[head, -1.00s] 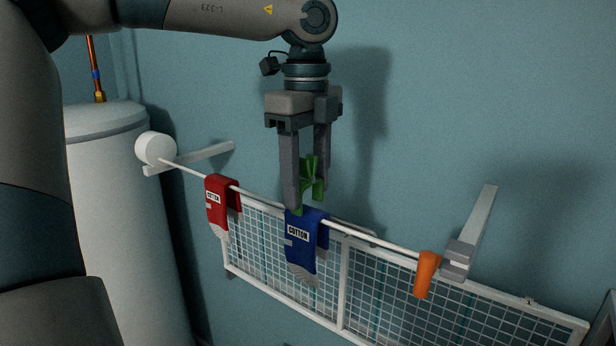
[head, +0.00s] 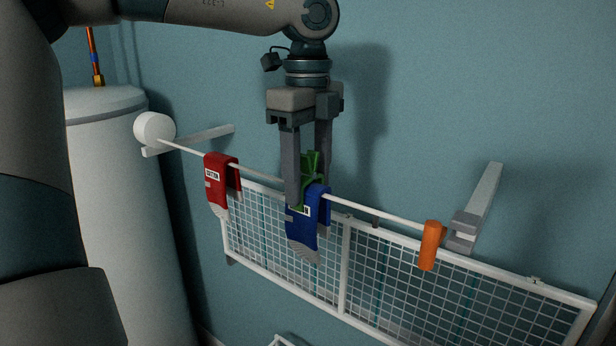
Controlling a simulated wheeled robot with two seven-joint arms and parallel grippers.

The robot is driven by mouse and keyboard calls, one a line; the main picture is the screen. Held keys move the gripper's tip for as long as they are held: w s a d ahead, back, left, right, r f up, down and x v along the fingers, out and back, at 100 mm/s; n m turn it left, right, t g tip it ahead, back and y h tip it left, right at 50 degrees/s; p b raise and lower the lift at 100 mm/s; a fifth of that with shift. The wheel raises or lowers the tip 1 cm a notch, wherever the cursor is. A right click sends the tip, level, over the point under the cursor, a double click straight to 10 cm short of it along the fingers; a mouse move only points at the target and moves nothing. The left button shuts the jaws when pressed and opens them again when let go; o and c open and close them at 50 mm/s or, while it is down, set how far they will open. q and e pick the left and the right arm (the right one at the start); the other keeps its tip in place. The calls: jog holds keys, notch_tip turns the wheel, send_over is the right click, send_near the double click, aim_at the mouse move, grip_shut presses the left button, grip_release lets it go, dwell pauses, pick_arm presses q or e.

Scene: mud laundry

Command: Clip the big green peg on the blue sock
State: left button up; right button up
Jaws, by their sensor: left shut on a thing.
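The blue sock (head: 303,233) hangs folded over the white line (head: 377,219), with a white label and a grey toe. The big green peg (head: 311,166) is between the fingers of my left gripper (head: 308,198), which is shut on it and points down. The peg's lower part is at the sock's top fold, in front of its upper edge and label. The near finger hides part of peg and sock, so I cannot tell whether the peg's jaws straddle the line. My right gripper is not in view.
A red sock (head: 217,185) hangs to the left on the same line. An orange piece (head: 432,246) hangs near the right bracket (head: 477,208). A white wire rack (head: 345,265) stands behind and below. A white tank (head: 125,200) is at left.

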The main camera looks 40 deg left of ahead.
pick_arm(q)
jog(key=o, duration=1.1)
jog(key=shift+r, duration=0.15)
jog(key=shift+r, duration=0.2)
notch_tip(320, 180, up, 8)
jog(key=b, duration=0.3)
jog(key=shift+r, duration=0.1)
notch_tip(320, 180, up, 8)
jog(key=shift+r, duration=0.25)
jog(key=shift+s, duration=0.1)
